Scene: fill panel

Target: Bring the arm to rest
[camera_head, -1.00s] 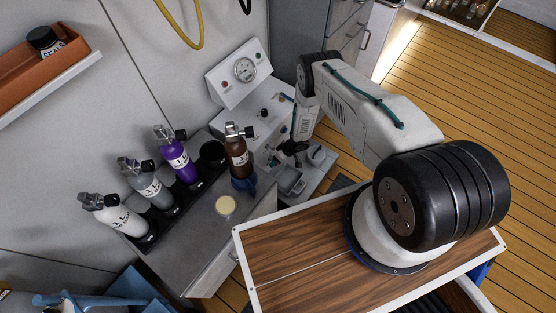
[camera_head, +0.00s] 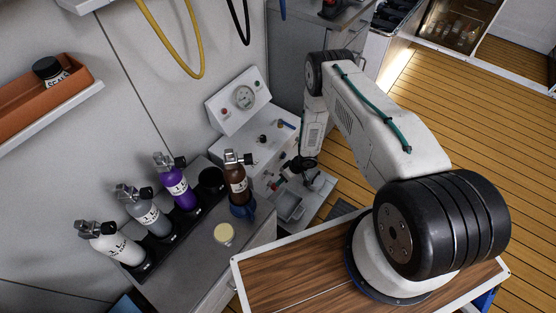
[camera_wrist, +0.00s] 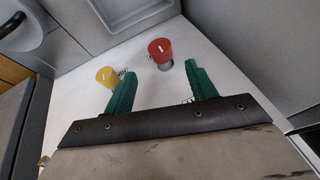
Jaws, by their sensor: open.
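My gripper shows in the wrist view (camera_wrist: 160,88) with its two green fingers spread apart and nothing between them. It hangs over the white fill panel (camera_head: 258,147). Past the fingertips stand a red knob (camera_wrist: 161,51), beyond and between them, and a yellow knob (camera_wrist: 107,76), by the left finger. I cannot tell whether a finger touches the yellow knob. In the head view the arm reaches to the panel's right side, and the gripper end is small and partly hidden there.
A brown cylinder (camera_head: 236,180) stands in a blue holder beside the panel. Purple (camera_head: 181,190), grey (camera_head: 151,218) and white (camera_head: 118,247) cylinders stand in a black rack. A round gauge (camera_head: 245,97) is on the panel's raised back. Yellow and black hoses hang on the wall.

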